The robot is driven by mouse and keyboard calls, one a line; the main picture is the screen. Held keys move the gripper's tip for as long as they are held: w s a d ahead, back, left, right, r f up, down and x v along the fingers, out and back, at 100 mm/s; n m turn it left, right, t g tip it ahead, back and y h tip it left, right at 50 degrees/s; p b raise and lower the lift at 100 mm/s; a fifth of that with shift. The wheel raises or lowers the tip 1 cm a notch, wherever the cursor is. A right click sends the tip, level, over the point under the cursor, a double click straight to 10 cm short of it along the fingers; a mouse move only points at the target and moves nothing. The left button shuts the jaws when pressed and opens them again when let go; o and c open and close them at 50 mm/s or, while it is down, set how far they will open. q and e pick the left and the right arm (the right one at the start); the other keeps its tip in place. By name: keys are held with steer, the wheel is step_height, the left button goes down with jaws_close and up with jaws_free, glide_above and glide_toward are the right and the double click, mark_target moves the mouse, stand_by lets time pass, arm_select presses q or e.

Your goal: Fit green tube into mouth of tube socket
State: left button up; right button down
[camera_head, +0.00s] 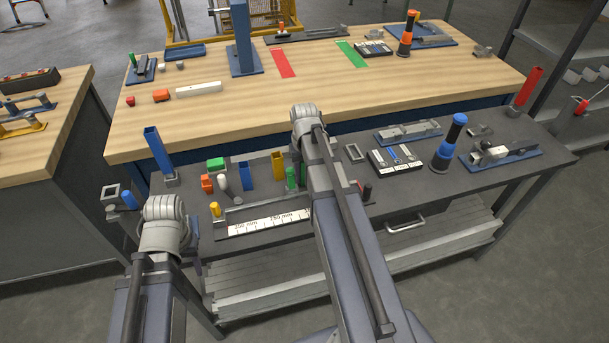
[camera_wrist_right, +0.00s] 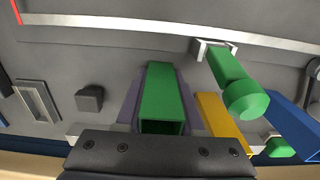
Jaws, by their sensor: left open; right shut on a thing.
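The green tube (camera_wrist_right: 163,95), square and hollow, is between the fingers of my right gripper (camera_wrist_right: 160,108) in the right wrist view, its open end facing the camera. My right arm hides this grip in the head view. A grey rectangular open frame, which looks like the tube socket (camera_wrist_right: 37,100), lies left of the tube and apart from it; it also shows in the head view (camera_head: 353,152). Another grey hollow square piece (camera_head: 110,192) stands at the far left. My left gripper (camera_head: 187,242) is open at the bench's left end, its fingers mostly hidden by my wrist.
A dark block (camera_wrist_right: 90,98) lies between frame and tube. A leaning blue tube (camera_head: 157,148) and red tube (camera_head: 529,86) stand at the ends.

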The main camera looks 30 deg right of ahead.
steer(key=c, duration=0.5)
jaws_free()
steer(key=shift+f, duration=0.1)
step_height(320, 180, up, 12)
steer(key=p, duration=1.2)
steer(key=s+a+n, duration=0.2)
steer(key=s+a, duration=0.2)
steer(key=a, duration=0.5)
steer(key=s+a+n, duration=0.2)
steer(key=s+a, duration=0.2)
steer(key=a, duration=0.5)
steer(key=s+a+n+h, duration=0.1)
steer(key=s+a+n, duration=0.1)
steer(key=s+a, duration=0.3)
steer(key=shift+a+r, duration=0.15)
steer(key=shift+a, duration=1.05)
steer(key=shift+a+r, duration=0.1)
steer(key=shift+a, duration=1.05)
steer(key=shift+o, duration=0.3)
